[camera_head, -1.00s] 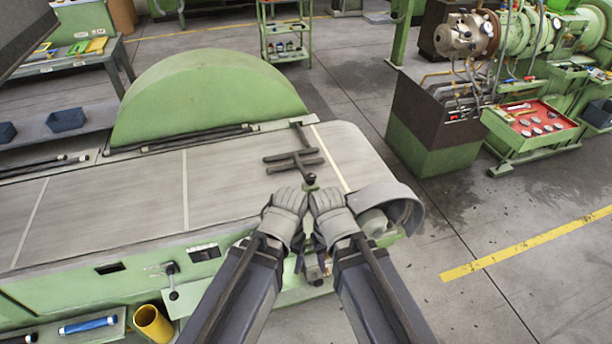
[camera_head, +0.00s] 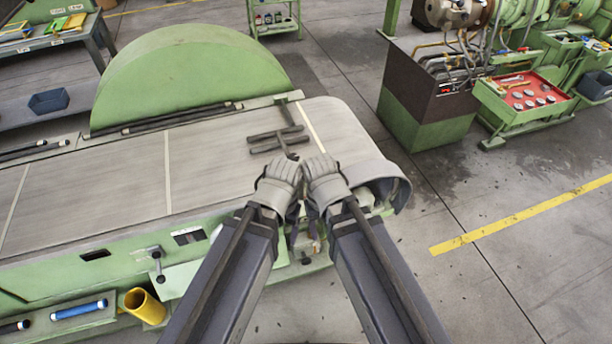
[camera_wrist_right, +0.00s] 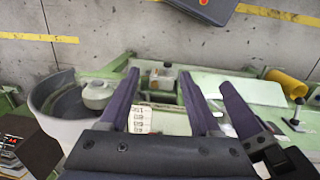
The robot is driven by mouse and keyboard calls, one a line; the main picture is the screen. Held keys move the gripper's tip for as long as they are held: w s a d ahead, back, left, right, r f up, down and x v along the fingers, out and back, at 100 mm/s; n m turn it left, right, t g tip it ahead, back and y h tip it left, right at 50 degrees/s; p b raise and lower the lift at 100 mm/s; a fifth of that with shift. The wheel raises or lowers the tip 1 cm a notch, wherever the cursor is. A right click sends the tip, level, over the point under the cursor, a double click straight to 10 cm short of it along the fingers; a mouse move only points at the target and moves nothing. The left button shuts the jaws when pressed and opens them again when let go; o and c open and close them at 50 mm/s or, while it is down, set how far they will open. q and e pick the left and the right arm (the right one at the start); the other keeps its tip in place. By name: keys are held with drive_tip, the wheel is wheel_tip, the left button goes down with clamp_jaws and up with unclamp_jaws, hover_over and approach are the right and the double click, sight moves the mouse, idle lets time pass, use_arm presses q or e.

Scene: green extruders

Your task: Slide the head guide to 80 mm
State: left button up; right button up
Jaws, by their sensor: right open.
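A dark H-shaped bar piece (camera_head: 278,140) lies on the machine's grey top, near its right end; I cannot tell whether it is the head guide. My right gripper (camera_head: 312,222) and left gripper (camera_head: 293,218) are side by side at the machine's front edge. Their grey housings hide most of the fingers in the head view. In the right wrist view my right gripper (camera_wrist_right: 158,75) is open, its two dark fingers apart over a white scale plate (camera_wrist_right: 144,119) with printed numbers. The numbers are too small to read surely. Another dark finger shows at right, probably my left gripper's.
A green half-disc guard (camera_head: 185,75) stands behind the machine top. A grey curved cover (camera_head: 395,185) is just right of my right gripper. A lever (camera_head: 157,262) and yellow cup (camera_head: 145,306) are at the front left. Open floor (camera_head: 480,290) lies to the right.

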drive_tip(key=w+a+r+p, duration=0.2)
drive_tip(key=w, duration=0.3)
drive_tip(key=w+a+r+m+p, duration=0.1)
drive_tip(key=w+a+r+p, duration=0.1)
drive_tip(key=w, duration=0.3)
drive_tip(key=w+a+r+m+y+p, duration=0.1)
drive_tip(key=w+r+p, duration=0.3)
drive_tip(key=w, duration=0.1)
drive_tip(key=shift+a+r, duration=0.15)
drive_tip(key=shift+a, duration=0.25)
drive_tip(key=shift+w+r, duration=0.1)
drive_tip(key=shift+w, duration=0.15)
use_arm(q)
wheel_tip(320, 180, up, 8)
drive_tip(key=shift+s+r, duration=0.15)
drive_tip(key=shift+r, duration=0.05)
use_arm(e)
drive_tip(key=shift+a, duration=0.1)
use_arm(q)
drive_tip(key=shift+a+f, duration=0.1)
use_arm(e)
drive_tip(key=shift+s+f, duration=0.1)
drive_tip(key=shift+f, duration=0.1)
wheel_tip(320, 180, down, 8)
drive_tip(key=b, duration=0.8)
drive_tip(key=shift+r, duration=0.2)
use_arm(q)
wheel_tip(320, 180, down, 8)
drive_tip(key=shift+r, duration=0.2)
